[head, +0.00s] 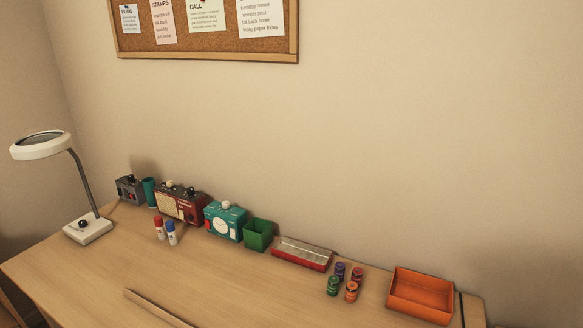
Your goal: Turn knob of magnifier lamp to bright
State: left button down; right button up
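The magnifier lamp stands at the left end of the desk in the head view. It has a round white head (42,145) on a bent grey arm (84,182) above a white base (90,230). A black knob (83,224) sits on top of the base. Its pointer and any markings are too small to read. Neither of my grippers is in view.

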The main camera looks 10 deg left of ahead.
aim_at(82, 223)
jog(key=k+u, duration=0.15)
jog(key=u, duration=0.3)
jog(key=k+j+u, duration=0.1)
jog(key=u, duration=0.35)
jog(key=k+j+u, duration=0.15)
jog(key=u, duration=0.3)
jog(key=z, duration=0.35)
jog(key=i+j+z, duration=0.2)
jog(key=z, duration=0.15)
jog(key=i+j+z, duration=0.1)
jog(key=j+z, duration=0.2)
jog(key=i+j+z, duration=0.1)
jog(key=j+z, duration=0.55)
jog(key=j, duration=0.15)
